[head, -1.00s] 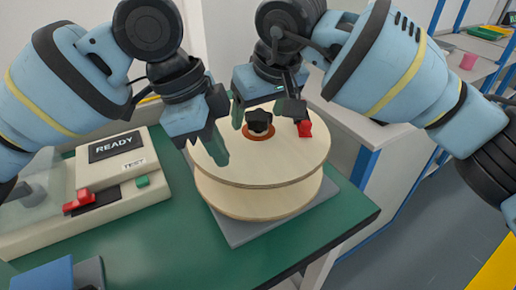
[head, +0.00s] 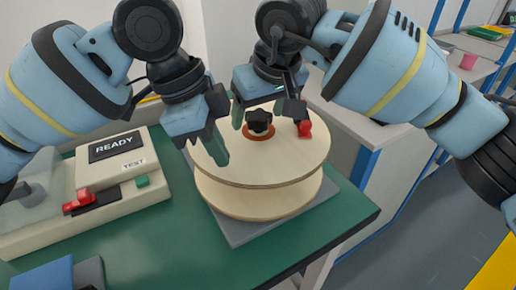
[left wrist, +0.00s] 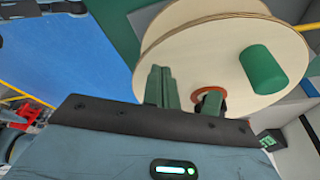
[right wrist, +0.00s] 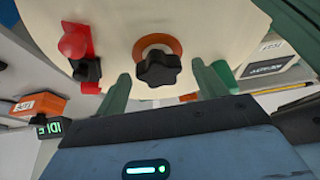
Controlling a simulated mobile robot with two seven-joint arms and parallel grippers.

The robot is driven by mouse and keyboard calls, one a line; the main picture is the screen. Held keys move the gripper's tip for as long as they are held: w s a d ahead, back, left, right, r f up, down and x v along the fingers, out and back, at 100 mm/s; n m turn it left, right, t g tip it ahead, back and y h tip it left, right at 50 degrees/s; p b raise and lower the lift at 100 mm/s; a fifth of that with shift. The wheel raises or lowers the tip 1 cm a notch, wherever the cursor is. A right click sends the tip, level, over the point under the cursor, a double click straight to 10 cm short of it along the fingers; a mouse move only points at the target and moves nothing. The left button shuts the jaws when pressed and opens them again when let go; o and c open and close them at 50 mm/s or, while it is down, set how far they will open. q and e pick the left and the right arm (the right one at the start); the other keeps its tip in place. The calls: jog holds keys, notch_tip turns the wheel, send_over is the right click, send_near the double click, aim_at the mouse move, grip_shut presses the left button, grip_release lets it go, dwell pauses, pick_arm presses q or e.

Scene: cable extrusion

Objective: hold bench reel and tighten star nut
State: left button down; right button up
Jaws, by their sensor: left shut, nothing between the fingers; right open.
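The bench reel (head: 255,178) has two pale wooden flanges and stands on a grey plate on the green bench. The black star nut (head: 259,121) sits at the centre of its top flange, on an orange-brown ring; it also shows in the right wrist view (right wrist: 157,68). My right gripper (right wrist: 162,88) is open, its fingertips on either side of the nut; I cannot tell whether they touch it. My left gripper (left wrist: 160,88) is shut and empty at the reel's left edge; contact with the flange is unclear. A green cylinder (left wrist: 263,68) stands on the flange.
A red clamp-like part (head: 304,128) sits on the flange right of the nut. A beige machine (head: 92,190) with a READY display, red part and green button stands at left. A blue block (head: 42,275) lies at front left. Bare green bench lies in front.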

pick_arm(q)
jog(key=shift+f, duration=0.7)
